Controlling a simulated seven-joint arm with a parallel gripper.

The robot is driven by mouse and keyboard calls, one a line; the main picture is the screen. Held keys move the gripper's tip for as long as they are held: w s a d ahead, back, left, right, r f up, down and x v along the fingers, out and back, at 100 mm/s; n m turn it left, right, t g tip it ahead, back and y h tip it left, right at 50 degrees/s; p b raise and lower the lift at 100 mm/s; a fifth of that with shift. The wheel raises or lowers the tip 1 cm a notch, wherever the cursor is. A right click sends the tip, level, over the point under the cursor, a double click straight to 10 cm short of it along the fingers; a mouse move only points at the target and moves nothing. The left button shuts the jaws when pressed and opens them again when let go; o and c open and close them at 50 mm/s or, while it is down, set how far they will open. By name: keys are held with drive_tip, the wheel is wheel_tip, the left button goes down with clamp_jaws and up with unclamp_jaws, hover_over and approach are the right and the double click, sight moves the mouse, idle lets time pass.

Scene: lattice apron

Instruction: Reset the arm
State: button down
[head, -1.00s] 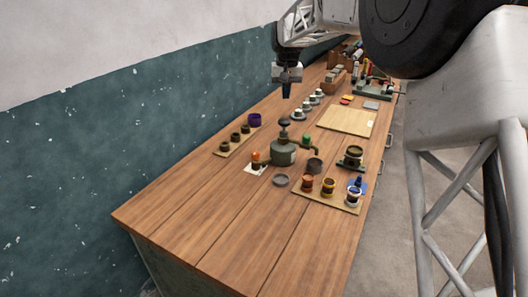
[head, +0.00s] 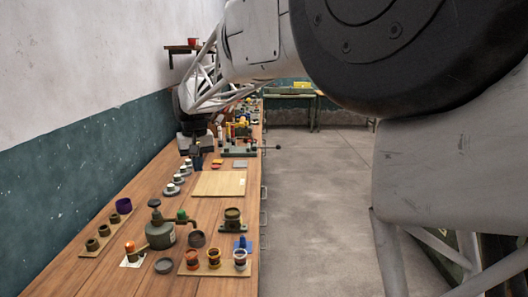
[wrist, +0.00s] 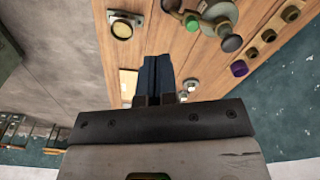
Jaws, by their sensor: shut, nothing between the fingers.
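My gripper (head: 197,165) hangs above the wooden workbench (head: 130,281) in the head view, in line with the far end of a row of small grey-and-white cups (head: 175,182). Its dark fingers show in the wrist view (wrist: 158,72), side by side and shut, with nothing between them. Behind the fingers, the wrist view shows bench planks. My arm reaches in from the upper right of the head view and hides part of the scene.
A green pot device (head: 160,235) with a knobbed lid stands near the front. Beside it are a tray (head: 190,269) of several cups, a dark dish stand (head: 232,218) and a purple cup (head: 123,205). A pale board (head: 218,184) lies clear. A shelf (head: 190,48) juts from the wall.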

drive_tip(key=s+d+m+t, duration=0.1)
drive_tip(key=s+d, duration=0.8)
drive_tip(key=d, duration=0.4)
drive_tip(key=s+d+m, duration=0.1)
drive_tip(key=s+d, duration=0.8)
drive_tip(key=d, duration=0.3)
drive_tip(key=s+d+f+m, duration=0.1)
drive_tip(key=s+d+f, duration=0.2)
drive_tip(key=s, duration=0.4)
drive_tip(key=s+d+f+m, duration=0.1)
drive_tip(key=s+d+f, duration=0.2)
drive_tip(key=s+d, duration=0.2)
drive_tip(key=s+d+f+t, duration=0.1)
drive_tip(key=s+d+f, duration=0.2)
drive_tip(key=s, duration=0.7)
drive_tip(key=shift+s+d+m, duration=0.4)
drive_tip(key=shift+d, duration=0.55)
drive_tip(key=shift+f, duration=0.1)
